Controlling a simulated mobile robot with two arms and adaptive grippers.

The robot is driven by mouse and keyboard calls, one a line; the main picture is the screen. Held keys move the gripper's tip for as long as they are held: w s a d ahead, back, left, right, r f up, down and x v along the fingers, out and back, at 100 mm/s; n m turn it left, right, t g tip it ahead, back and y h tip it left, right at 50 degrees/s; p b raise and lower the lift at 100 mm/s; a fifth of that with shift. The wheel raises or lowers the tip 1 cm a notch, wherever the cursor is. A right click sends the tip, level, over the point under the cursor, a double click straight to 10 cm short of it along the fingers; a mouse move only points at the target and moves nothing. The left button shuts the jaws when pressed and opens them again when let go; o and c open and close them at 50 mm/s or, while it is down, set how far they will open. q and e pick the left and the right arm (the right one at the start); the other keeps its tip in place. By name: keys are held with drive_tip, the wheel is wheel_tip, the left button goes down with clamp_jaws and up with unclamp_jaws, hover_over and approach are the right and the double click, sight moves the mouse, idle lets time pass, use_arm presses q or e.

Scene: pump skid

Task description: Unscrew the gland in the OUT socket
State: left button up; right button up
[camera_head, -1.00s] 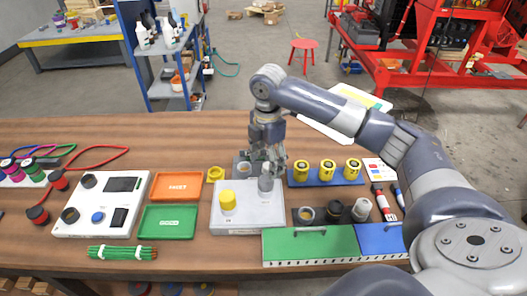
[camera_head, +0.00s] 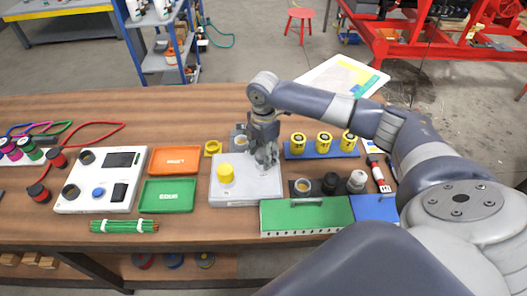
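A light grey block (camera_head: 246,190) sits on the wooden table in front of me. A yellow cylinder (camera_head: 226,173) stands upright on its left part. My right gripper (camera_head: 267,162) comes down from above over the block's right part, where a grey upright gland stood visible before. The gripper's fingers now cover that spot, so the gland and its socket are mostly hidden. I cannot tell whether the fingers are closed on it. Socket labels are too small to read. My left gripper is not in view.
Left of the block lie an orange tray (camera_head: 175,160) and a green tray (camera_head: 168,196). A blue rack with yellow cylinders (camera_head: 324,142) stands behind right. Dark and pale round parts (camera_head: 330,183) stand close right, behind a green panel (camera_head: 306,215). Bare table lies at the back left.

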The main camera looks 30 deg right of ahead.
drive_tip(key=c, duration=0.6)
drive_tip(key=shift+o, duration=1.2)
drive_tip(key=shift+c, duration=0.9)
drive_tip(key=shift+r+n+p, duration=0.1)
drive_tip(key=shift+n+p, duration=0.2)
drive_tip(key=n+p, duration=0.1)
drive_tip(key=n, duration=0.1)
drive_tip(key=shift+n, duration=0.4)
drive_tip(key=shift+n+p, duration=0.4)
drive_tip(key=shift+n, duration=0.2)
drive_tip(key=shift+n+p, duration=0.45)
drive_tip(key=shift+n, duration=1.85)
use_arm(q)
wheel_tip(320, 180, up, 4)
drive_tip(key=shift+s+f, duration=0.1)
use_arm(e)
drive_tip(key=o, duration=1.1)
